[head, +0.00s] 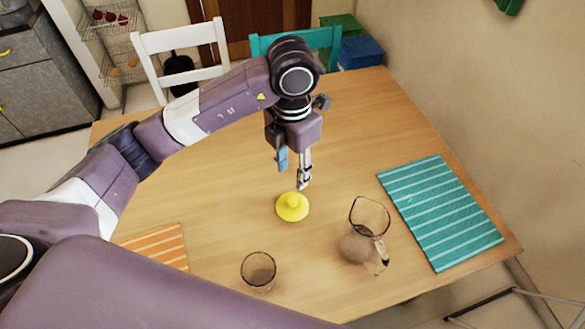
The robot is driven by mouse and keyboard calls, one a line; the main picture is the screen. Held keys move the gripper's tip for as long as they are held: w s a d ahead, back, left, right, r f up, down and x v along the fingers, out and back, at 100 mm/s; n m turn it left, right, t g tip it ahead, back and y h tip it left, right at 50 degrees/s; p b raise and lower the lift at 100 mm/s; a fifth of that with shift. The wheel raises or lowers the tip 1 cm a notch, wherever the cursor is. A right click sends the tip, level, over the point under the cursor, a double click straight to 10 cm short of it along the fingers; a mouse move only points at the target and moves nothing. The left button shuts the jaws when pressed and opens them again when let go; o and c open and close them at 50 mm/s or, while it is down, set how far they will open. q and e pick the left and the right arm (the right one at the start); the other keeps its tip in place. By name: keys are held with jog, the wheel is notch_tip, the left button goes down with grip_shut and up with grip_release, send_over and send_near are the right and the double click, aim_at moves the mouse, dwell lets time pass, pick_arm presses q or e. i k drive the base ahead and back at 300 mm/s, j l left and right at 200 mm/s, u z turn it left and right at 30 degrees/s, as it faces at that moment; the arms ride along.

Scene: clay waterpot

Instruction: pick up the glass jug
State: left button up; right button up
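The glass jug (364,234) stands on the wooden table, right of the middle in the head view. It is clear, with a wide rim, and its handle points toward the lower right. My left gripper (293,180) points down above the table, up and to the left of the jug and apart from it. It is over the far edge of a yellow lid-like disc with a knob (292,207). Its fingers look spread with nothing between them. My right gripper does not show.
A glass tumbler (258,270) stands near the front of the table (350,120). A teal striped mat (440,212) lies right of the jug, and an orange striped mat (155,247) lies at left. White (182,42) and teal (322,42) chairs stand behind. The table's far right is clear.

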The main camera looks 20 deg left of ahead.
aim_at(355, 247)
jog(key=k+l, duration=0.2)
jog(key=k, duration=0.3)
jog(key=k+l, duration=0.2)
jog(key=k, duration=0.25)
jog(key=k+l, duration=0.2)
jog(key=k, duration=0.3)
